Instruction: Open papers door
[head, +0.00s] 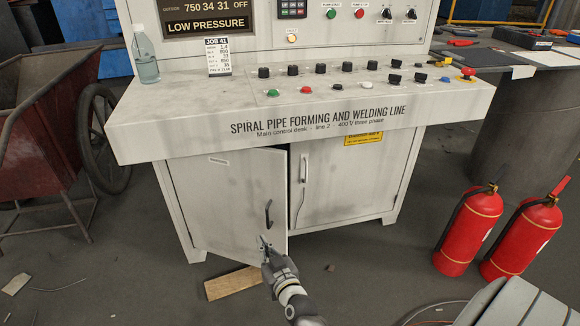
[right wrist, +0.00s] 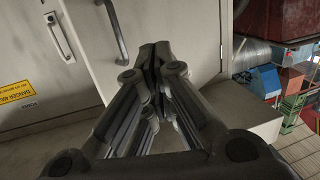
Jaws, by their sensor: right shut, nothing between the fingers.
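The control desk (head: 440,104) has two white cabinet doors below it. The left door (head: 225,185) stands partly open, its right edge out from the cabinet with a dark gap beside it. It has a dark bar handle (head: 268,214) and a small label too small to read. The right door (head: 345,180) looks closed and has a light handle (head: 304,168) and a yellow danger label. My right gripper (head: 264,242) is shut and empty, below the left door's handle by its lower right corner. In the right wrist view, its closed fingers (right wrist: 154,55) are beside the dark handle (right wrist: 113,30); contact is unclear.
Two red fire extinguishers (head: 468,232) stand on the floor at the right. A wooden board (head: 232,284) lies on the floor before the left door. A red cart (head: 35,130) with a wheel is at the left. The floor at the front left is mostly clear.

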